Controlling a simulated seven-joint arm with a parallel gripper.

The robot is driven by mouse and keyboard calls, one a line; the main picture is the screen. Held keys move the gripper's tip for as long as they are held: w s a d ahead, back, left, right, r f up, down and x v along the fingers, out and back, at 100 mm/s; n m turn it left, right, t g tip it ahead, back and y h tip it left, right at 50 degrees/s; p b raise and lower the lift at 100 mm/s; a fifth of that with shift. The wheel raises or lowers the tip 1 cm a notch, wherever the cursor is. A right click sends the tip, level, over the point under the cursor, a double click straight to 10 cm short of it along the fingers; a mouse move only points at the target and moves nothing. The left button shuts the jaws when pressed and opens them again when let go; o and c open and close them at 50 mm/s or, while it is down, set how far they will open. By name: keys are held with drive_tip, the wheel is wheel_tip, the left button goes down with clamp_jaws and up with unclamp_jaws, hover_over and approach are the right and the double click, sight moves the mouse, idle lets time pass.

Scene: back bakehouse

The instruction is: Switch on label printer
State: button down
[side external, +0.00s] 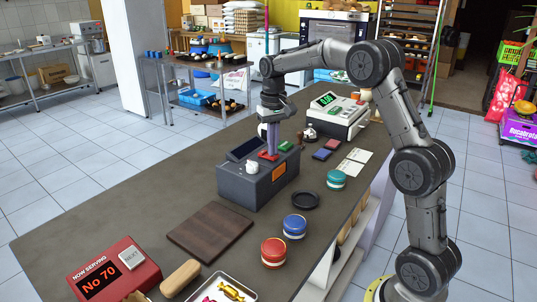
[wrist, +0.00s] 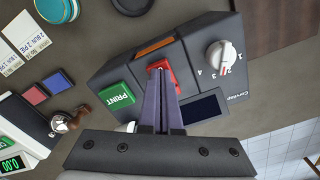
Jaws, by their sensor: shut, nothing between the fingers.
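The label printer (side external: 240,190) is a dark grey box with a sloped top on the counter. In the wrist view its panel (wrist: 196,62) carries a green PRINT button (wrist: 117,96), a red switch (wrist: 158,66), a white numbered dial (wrist: 219,53) and a dark, blank display (wrist: 203,107). An orange patch is on its side. My gripper (side external: 271,152) points down over the printer, fingers shut and empty. In the wrist view the fingertips (wrist: 162,84) are at the red switch and partly cover it; I cannot tell whether they touch it.
Bare counter lies to the printer's left.

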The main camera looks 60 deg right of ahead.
sight(270, 163)
drive_tip(key=shift+f, duration=0.15)
drive_tip(key=shift+r, duration=3.5)
drive_tip(key=s+a+r+n+t, duration=0.3)
drive_tip(key=s+a+r, duration=0.7)
drive_tip(key=s+a, duration=0.3)
drive_tip(key=s+a+f+n+t, duration=0.2)
drive_tip(key=s+a+f+n, duration=0.1)
drive_tip(key=s+f, duration=0.9)
drive_tip(key=s, duration=0.3)
drive_tip(key=shift+s+f+t, duration=0.2)
drive_tip(key=shift+f+t, duration=0.1)
drive_tip(key=shift+f, duration=0.1)
